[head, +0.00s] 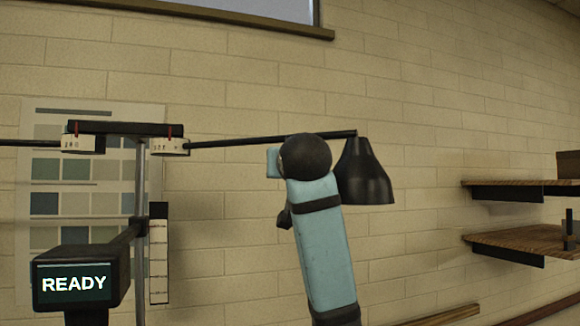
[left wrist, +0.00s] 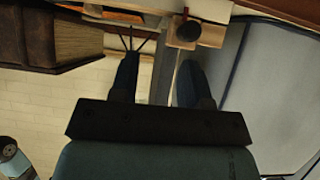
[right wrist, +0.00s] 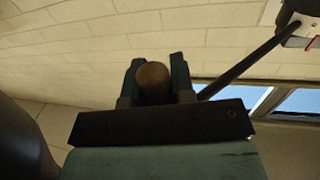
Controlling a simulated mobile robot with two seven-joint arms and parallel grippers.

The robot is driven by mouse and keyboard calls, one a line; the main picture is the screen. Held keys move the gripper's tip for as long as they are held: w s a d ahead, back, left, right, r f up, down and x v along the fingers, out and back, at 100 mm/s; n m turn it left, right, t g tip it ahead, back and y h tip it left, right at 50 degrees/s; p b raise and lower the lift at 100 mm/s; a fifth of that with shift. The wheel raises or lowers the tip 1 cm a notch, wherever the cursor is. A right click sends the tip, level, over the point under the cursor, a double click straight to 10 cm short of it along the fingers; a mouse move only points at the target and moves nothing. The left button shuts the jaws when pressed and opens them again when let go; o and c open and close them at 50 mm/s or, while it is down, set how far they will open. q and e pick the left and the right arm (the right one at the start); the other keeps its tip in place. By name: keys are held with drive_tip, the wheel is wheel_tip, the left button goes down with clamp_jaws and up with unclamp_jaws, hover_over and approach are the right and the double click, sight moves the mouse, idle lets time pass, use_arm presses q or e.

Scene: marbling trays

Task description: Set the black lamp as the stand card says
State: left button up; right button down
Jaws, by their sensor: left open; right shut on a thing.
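The black lamp (head: 364,172) hangs, shade down, at the right end of a thin black arm (head: 235,141) in the head view. My right arm covers part of that arm. In the right wrist view my right gripper (right wrist: 153,82) is shut on a round brown knob (right wrist: 153,78), with the black arm (right wrist: 245,65) running behind it. A dark curved surface at that view's left edge may be the lamp shade. My left gripper (left wrist: 158,78) is open and shows only in the left wrist view. Small white cards (head: 168,146) hang by the stand's crossbar; their print is too small to read.
A black box with a READY screen (head: 74,284) stands at lower left beside the stand's post (head: 141,190). A pale vertical scale (head: 159,260) hangs there. Wooden shelves (head: 515,238) are at the right. A thick book (left wrist: 75,38) is near my left gripper.

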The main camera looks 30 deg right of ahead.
drive_tip(key=c, duration=1)
unclamp_jaws()
drive_tip(key=shift+o, duration=0.2)
drive_tip(key=shift+s+a, duration=0.2)
drive_tip(key=shift+s, duration=0.25)
drive_tip(key=b+v, duration=0.3)
drive_tip(key=v, duration=1)
drive_tip(key=shift+w, duration=0.15)
